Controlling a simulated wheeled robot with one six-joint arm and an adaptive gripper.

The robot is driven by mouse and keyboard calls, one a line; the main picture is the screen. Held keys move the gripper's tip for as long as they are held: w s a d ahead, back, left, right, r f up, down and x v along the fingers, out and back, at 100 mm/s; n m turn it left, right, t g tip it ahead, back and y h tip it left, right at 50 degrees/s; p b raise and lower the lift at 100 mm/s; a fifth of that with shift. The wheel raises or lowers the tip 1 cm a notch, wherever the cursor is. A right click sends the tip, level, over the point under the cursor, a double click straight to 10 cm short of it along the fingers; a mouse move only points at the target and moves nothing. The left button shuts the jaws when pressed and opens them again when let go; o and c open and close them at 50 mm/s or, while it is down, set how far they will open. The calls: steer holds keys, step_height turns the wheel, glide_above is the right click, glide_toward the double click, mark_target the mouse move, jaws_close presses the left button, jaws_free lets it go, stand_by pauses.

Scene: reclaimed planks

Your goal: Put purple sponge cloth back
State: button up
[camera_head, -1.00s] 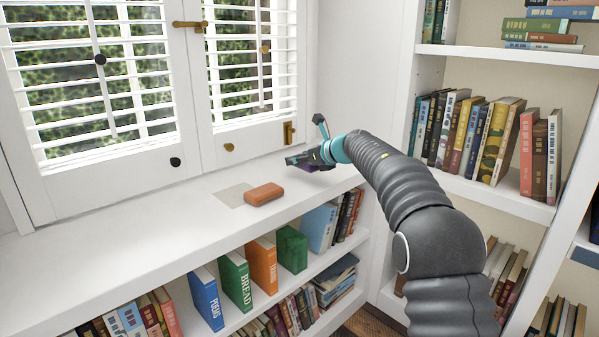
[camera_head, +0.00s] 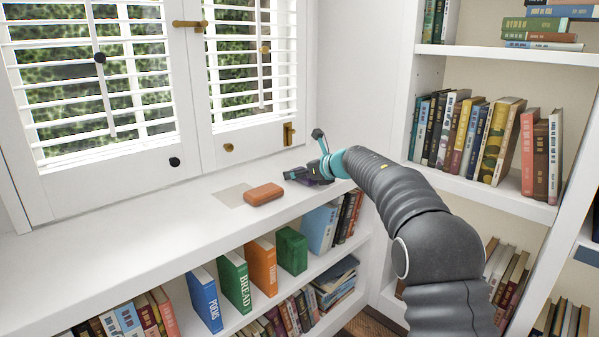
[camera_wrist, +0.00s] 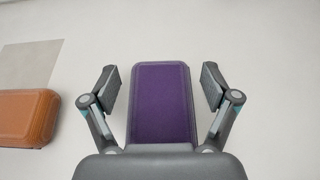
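The purple sponge cloth (camera_wrist: 162,104) is a flat, dark purple rectangle with rounded edges. In the wrist view it lies between the two fingers of my gripper (camera_wrist: 160,88), with a gap on each side. The fingers are open and do not touch it. In the head view my gripper (camera_head: 297,175) is low over the right end of the white shelf top, near the window corner. Only a bit of purple shows there, the rest hidden by the gripper. The cloth's near end is hidden by the gripper body in the wrist view.
An orange-brown block (camera_head: 264,194) lies left of my gripper, beside a flat pale grey square (camera_head: 233,195) on the white shelf top (camera_head: 120,240). The shuttered window stands behind. Books fill the shelves below and the bookcase (camera_head: 500,195) at right. The shelf top's left part is clear.

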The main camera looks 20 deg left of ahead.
steer(key=shift+r, duration=0.2)
steer(key=v, duration=1.2)
steer(key=shift+b, duration=0.35)
